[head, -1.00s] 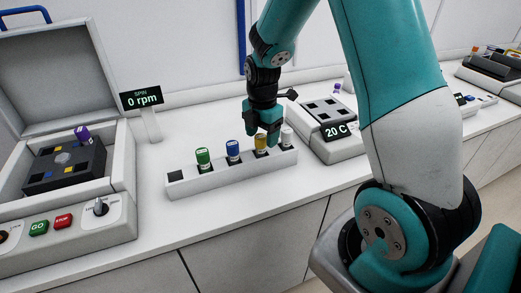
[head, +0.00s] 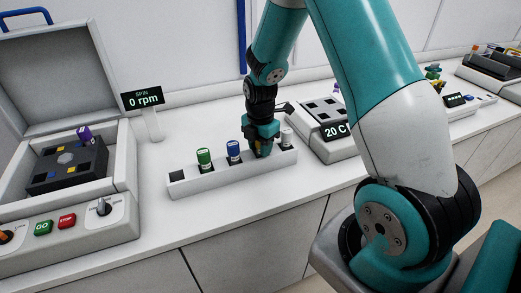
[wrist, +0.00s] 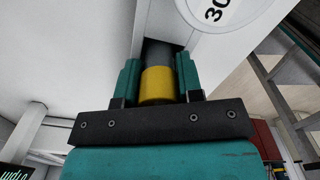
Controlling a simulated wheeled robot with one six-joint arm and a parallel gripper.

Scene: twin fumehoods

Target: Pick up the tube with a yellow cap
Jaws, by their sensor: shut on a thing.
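The yellow-capped tube (wrist: 158,84) shows in the wrist view, its cap between the two teal fingers of my gripper (wrist: 158,82). My gripper is shut on the cap. In the head view my gripper (head: 263,150) points down over the white rack (head: 215,179) and mostly hides the yellow cap. The tube appears to be at its place in the rack; I cannot tell whether it is lifted at all.
A green-capped tube (head: 204,157) and a blue-capped tube (head: 234,149) stand left of my gripper in the rack; a white-capped tube (head: 287,136) stands close on its right. An open centrifuge (head: 68,165) is at left. A block with a 20 C display (head: 335,131) is behind right.

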